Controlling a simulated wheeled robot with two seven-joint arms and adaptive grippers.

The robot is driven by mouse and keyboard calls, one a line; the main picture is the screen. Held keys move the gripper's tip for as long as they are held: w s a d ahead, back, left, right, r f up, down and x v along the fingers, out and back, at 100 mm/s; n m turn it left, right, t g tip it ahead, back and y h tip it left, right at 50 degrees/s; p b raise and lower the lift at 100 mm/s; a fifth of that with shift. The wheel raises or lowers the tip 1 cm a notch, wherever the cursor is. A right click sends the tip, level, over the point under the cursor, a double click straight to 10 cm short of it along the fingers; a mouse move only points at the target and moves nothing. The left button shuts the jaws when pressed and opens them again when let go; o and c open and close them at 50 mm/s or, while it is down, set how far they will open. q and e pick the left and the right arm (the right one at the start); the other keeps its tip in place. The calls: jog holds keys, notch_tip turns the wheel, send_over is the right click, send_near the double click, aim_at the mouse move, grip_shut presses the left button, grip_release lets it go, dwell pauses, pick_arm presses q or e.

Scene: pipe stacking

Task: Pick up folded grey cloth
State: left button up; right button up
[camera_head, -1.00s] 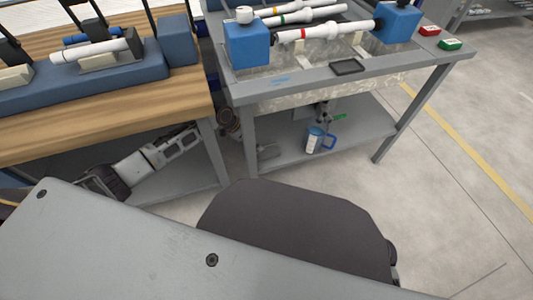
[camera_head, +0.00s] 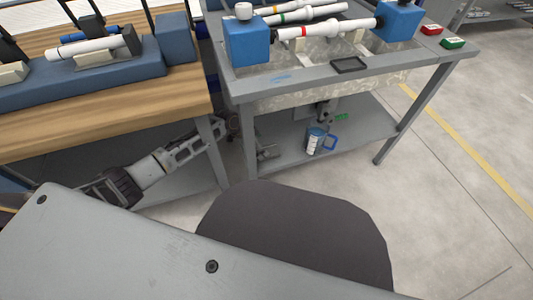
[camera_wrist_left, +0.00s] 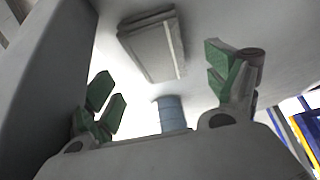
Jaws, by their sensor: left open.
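A flat grey folded piece (camera_wrist_left: 152,45), likely the folded grey cloth, lies on a light surface in the left wrist view, beyond my fingertips. My left gripper (camera_wrist_left: 165,88) is open, its green-padded fingers wide apart with nothing between them, and the grey piece is apart from them. In the head view my left arm reaches under the wooden table toward the lower shelf of the grey table; its gripper is partly hidden by the table leg. A small grey shape (camera_head: 268,152) on that shelf may be the cloth; I cannot tell. My right gripper is not in view.
A blue cylinder (camera_wrist_left: 170,113) shows beyond my fingers in the wrist view. The grey table (camera_head: 300,85) above carries white pipes on blue blocks. Table legs stand close to my left arm.

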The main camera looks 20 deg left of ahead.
pick_arm(q)
jog(key=shift+b+x, duration=1.55)
jog(key=shift+x, duration=0.75)
jog(key=shift+d+f, duration=0.1)
jog(key=shift+f, duration=0.1)
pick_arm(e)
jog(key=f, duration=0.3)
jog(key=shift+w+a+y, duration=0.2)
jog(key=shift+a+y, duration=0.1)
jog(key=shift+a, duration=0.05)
pick_arm(q)
jog(key=shift+f, duration=0.25)
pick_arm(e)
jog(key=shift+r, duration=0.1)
pick_arm(q)
jog(key=c, duration=1.1)
